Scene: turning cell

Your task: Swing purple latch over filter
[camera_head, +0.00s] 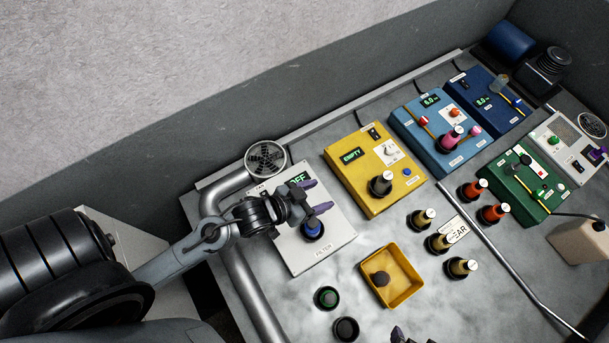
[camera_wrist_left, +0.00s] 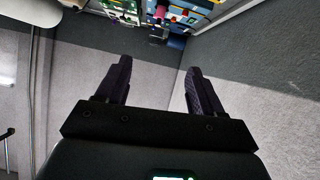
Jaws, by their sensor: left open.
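A small purple part (camera_head: 597,153), possibly the latch, sits on a light grey box (camera_head: 560,155) at the far right; its shape is too small to tell. A round mesh disc (camera_head: 592,125) is next to it. A white panel labelled FILTER (camera_head: 325,250) carries a green OFF display and a blue knob (camera_head: 312,229). My left gripper (camera_head: 317,196), with dark purple fingers, is open and empty above this panel, far from the purple part. The left wrist view shows its open fingers (camera_wrist_left: 158,82) with nothing between. Dark tips of what seems my right gripper (camera_head: 400,335) show at the bottom edge.
Yellow (camera_head: 362,185), blue (camera_head: 415,140), dark blue (camera_head: 490,110) and green (camera_head: 515,205) boxes stand across the table. A yellow tray (camera_head: 408,292), several loose knobbed cylinders and a metal rail (camera_head: 515,275) lie in front. A round fan (camera_head: 265,158) tops a pipe.

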